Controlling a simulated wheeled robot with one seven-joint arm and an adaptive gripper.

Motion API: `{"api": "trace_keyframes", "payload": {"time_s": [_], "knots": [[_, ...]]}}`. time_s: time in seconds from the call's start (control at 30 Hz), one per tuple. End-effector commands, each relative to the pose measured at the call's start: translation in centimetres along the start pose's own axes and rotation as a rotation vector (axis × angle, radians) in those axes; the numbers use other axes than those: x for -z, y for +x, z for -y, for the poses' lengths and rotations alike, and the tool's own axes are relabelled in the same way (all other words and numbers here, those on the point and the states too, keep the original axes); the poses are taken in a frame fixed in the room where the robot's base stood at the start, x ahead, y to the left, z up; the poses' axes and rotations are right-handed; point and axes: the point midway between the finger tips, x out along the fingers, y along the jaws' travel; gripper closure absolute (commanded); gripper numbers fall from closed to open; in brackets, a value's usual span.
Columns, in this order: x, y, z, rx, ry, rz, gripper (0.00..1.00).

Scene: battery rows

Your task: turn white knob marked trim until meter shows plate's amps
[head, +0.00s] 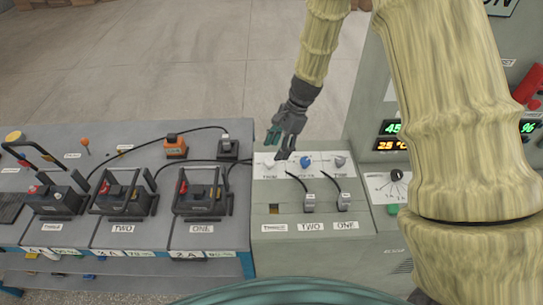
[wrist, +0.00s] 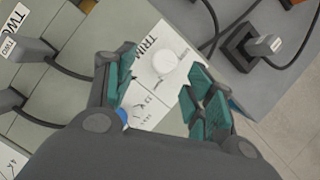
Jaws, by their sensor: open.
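The white knob (wrist: 164,63) sits on a white panel beside the word TRIM in the wrist view. In the head view a white knob (head: 268,162) is at the left of a row of knobs on the grey charger box (head: 279,207). My gripper (head: 279,145) is open above that end of the row. In the wrist view my gripper's (wrist: 163,88) green-padded fingers are spread, with the knob beyond their gap; touch cannot be told. Bench plates (head: 189,254) seem to read 2 A, but small print blurs.
A blue knob (head: 305,161) and a grey knob (head: 340,162) stand to the right. Black cables rise from plugs (head: 309,202) on the box front. Battery cradles (head: 203,196) line the bench. A cabinet with lit displays (head: 391,144) stands right, partly behind my arm.

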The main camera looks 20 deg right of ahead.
Motion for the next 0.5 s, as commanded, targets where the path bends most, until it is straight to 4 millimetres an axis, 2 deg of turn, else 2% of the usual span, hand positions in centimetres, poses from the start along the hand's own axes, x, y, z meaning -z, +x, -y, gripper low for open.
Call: {"api": "trace_keyframes", "payload": {"time_s": [0.2, 0.5], "knots": [[0.0, 3.0, 0.2, -0.005, 0.0, 0.0, 0.46], [0.0, 5.3, 0.4, -0.004, -0.002, 0.0, 0.46]]}}
